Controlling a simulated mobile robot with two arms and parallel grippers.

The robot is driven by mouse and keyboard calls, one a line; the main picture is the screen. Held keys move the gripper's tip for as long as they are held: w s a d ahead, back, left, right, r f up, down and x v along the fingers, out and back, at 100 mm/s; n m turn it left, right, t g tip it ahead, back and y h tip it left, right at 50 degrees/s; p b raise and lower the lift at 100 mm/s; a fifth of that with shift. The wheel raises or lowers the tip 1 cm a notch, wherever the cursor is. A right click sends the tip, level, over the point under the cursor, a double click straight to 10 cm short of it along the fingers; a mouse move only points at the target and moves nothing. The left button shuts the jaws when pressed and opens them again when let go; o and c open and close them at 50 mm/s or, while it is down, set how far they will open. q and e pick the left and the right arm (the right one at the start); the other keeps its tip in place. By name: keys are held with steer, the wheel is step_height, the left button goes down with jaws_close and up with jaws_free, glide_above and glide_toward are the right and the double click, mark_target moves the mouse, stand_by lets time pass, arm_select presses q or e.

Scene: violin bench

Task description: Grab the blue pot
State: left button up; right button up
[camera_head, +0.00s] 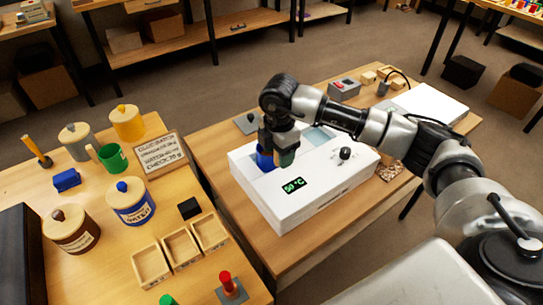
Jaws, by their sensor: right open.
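A blue pot (264,158) sits in an opening at the left of the white heater box (265,188), partly hidden by my right gripper. My right gripper (279,154) points down over this opening, close to the pot. Its jaws are open, but whether a finger touches the pot cannot be told. A blue-and-cream jar labelled WATER (131,208) with a blue knob stands apart on the left bench. My left gripper is not in view.
The heater box has a green 50 °C display (292,186) and a black knob (345,153). The left bench holds a brown jar (71,232), a green mug (113,158), a yellow jar (127,123), wooden trays (181,249) and a recipe sign (161,150). A gap separates the benches.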

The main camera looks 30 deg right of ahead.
steer(key=shift+f, duration=0.35)
jaws_close()
steer(key=shift+r, duration=0.1)
